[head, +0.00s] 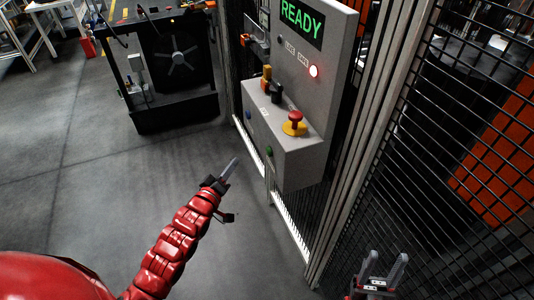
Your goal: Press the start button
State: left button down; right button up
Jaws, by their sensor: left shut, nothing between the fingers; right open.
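The grey control box (290,158) stands at the fence in the head view, under a panel whose screen (301,22) reads READY. A green button (269,151) is on its front face; no label on it can be read. A blue button (248,115) is further left on that face. A red mushroom button on a yellow base (294,124) is on top. My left gripper (233,165) is shut and empty, left of the green button and apart from it, pointing up toward the box. My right gripper (386,265) is open and empty at the bottom right, before the fence.
Black and orange knobs (271,84) stand on the box's top. Mesh fence (430,150) fills the right side. A black machine on a cart (172,75) stands behind; the grey floor at left is clear.

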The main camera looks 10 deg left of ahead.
aim_at(269, 152)
pick_arm(q)
jog(key=w+d+b, duration=0.4)
jog(key=d, duration=0.2)
jog(key=shift+w, duration=0.15)
jog(key=shift+d+f, duration=0.1)
jog(key=shift+d, duration=0.05)
dwell(1.8)
jog(key=shift+w+d, duration=0.2)
jog(key=shift+d, duration=0.1)
jog(key=shift+w+d+b, duration=0.25)
jog(key=shift+d+b, duration=0.1)
jog(key=shift+b, duration=0.05)
dwell(0.8)
jog(key=shift+s+a+p, duration=0.3)
jog(key=shift+s+a, duration=0.2)
jog(key=shift+a, duration=0.2)
